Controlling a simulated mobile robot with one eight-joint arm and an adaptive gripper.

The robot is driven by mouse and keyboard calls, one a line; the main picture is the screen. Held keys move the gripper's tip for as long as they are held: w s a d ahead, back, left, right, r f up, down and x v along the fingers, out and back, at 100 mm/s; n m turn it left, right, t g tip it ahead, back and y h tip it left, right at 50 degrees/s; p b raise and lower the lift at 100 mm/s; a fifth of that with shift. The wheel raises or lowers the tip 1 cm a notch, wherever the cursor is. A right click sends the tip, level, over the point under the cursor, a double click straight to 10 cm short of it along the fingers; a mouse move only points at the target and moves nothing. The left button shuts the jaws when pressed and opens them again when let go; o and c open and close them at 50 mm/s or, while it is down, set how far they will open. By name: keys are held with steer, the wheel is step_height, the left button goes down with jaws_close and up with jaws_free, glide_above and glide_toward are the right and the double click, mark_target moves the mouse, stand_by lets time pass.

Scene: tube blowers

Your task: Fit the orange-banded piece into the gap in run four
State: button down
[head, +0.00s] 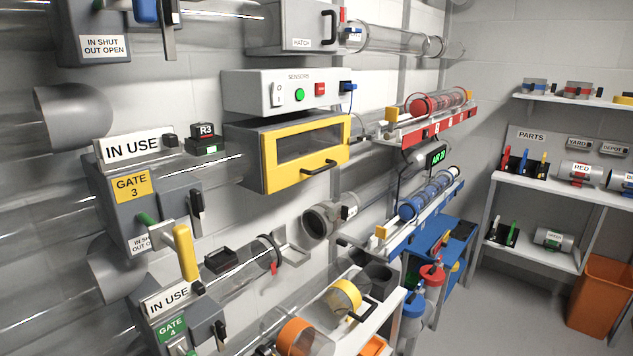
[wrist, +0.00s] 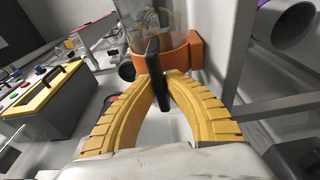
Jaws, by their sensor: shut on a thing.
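In the wrist view my gripper (wrist: 160,88) has its yellow fingers closed on the black handle (wrist: 153,62) of the orange-banded piece (wrist: 180,57). The piece is a clear tube with a wide orange band. My gripper does not show in the head view. There an orange band (head: 295,337) on clear tube shows at the bottom edge; I cannot tell whether it is the held piece. Run four leaves the green-labelled gate 4 (head: 172,330) as clear tube (head: 240,282), ending at a black ring. A gap with a grey bracket (head: 292,250) separates it from a grey socket (head: 318,221).
A yellow-banded clear piece (head: 345,294) with a black handle lies near a pale rack at the bottom. The yellow-fronted hatch box (head: 300,155) juts out above the gap. Gate 3's yellow lever (head: 186,252) sticks out. The floor at right is clear beside an orange bin (head: 598,295).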

steer(key=shift+r+p, duration=0.65)
steer(key=shift+r, duration=1.35)
